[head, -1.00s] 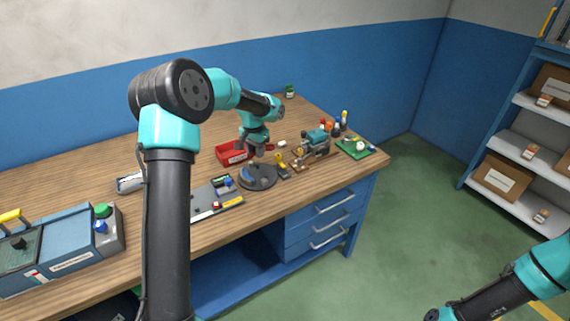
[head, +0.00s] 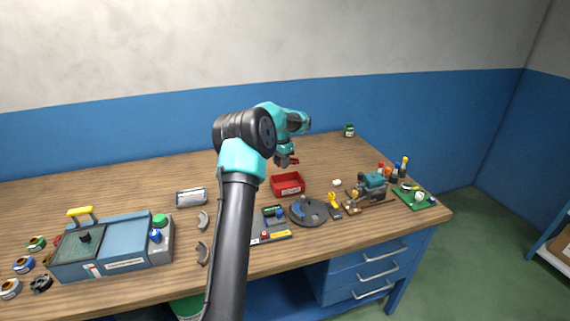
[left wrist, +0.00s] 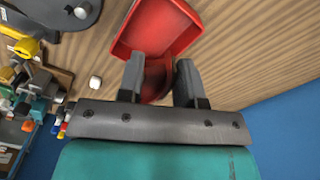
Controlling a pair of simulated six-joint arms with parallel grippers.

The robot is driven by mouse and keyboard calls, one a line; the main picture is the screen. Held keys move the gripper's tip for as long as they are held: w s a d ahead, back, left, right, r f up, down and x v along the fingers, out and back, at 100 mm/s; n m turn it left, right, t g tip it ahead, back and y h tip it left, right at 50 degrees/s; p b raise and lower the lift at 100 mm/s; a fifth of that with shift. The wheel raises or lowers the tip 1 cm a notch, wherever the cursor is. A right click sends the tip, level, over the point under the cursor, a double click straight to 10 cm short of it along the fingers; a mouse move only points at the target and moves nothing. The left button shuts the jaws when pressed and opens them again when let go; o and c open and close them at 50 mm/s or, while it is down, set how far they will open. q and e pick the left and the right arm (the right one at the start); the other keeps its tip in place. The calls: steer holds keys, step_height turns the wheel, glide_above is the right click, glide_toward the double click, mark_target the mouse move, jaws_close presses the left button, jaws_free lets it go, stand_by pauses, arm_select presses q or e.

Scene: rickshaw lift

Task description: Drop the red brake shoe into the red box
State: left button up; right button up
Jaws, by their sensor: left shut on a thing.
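The red brake shoe (left wrist: 157,80) is between the fingers of my left gripper (left wrist: 159,82), in the left wrist view. In the head view, my left gripper (head: 284,160) is raised above the bench near the back of the red box, and a bit of the red shoe (head: 294,160) shows beside it. The open red box (head: 289,190) stands on the bench, below the gripper in the picture. In the left wrist view, the box (left wrist: 190,17) lies just beyond the fingertips, and the shoe overlaps its near edge. My right gripper is not in view.
A round dark plate (head: 308,220) sits in front of the box. A small machine (head: 371,186) and a green tray (head: 425,203) stand to the right. The bench behind the box is clear.

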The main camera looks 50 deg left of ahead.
arm_select(q)
steer(key=shift+f, duration=0.1)
steer(key=shift+f, duration=3.15)
steer(key=shift+f, duration=0.4)
stand_by(0.4)
steer(key=o, duration=1.1)
steer(key=shift+o, duration=0.3)
steer(key=o, duration=0.3)
steer(key=shift+r, duration=0.1)
